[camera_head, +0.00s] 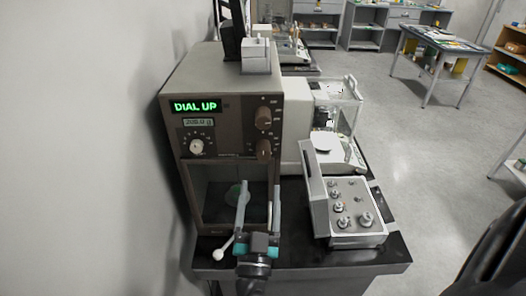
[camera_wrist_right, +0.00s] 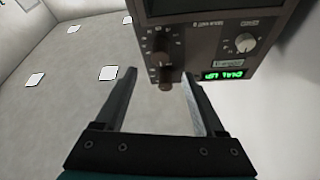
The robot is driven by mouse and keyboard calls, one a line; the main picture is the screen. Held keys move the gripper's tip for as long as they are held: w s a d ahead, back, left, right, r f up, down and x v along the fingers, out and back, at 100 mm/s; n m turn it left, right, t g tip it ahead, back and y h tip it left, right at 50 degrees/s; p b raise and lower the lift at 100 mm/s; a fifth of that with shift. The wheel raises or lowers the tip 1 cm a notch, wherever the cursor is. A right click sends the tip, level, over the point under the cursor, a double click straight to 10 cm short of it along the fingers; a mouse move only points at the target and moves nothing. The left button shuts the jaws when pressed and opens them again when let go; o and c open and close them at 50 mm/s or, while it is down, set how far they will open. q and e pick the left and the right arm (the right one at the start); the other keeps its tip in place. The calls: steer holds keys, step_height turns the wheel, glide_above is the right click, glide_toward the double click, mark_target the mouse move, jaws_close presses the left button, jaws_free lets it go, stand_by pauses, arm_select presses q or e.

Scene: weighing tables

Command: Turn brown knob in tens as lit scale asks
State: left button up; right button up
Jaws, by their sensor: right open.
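The brown scale (camera_head: 220,90) stands at the table's left with a green lit display (camera_head: 191,105) reading "DIAL UP". Under it a small grey readout (camera_head: 198,122) shows digits too small to read surely. Two brown knobs sit on the panel's right, an upper one (camera_head: 263,117) and a lower one (camera_head: 264,150). A pale knob (camera_head: 196,146) is at the left. My right gripper (camera_head: 260,190) is open and empty, below the knobs in front of the scale's chamber. In the upside-down right wrist view, the upper brown knob (camera_wrist_right: 165,76) appears between the fingertips, apart from them. My left gripper is out of view.
A grey weight box (camera_head: 345,205) with several metal weights stands right of the scale. A glass-sided balance (camera_head: 335,115) is behind it. A white-tipped lever (camera_head: 219,254) sticks out at the scale's lower front. A wall is close on the left.

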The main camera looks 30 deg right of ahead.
mark_target(263, 157)
steer(key=p+x, duration=0.1)
steer(key=x, duration=0.8)
steer(key=shift+w+d+r+p, duration=0.1)
steer(key=shift+p, duration=0.2)
steer(key=shift+c, duration=0.3)
jaws_close()
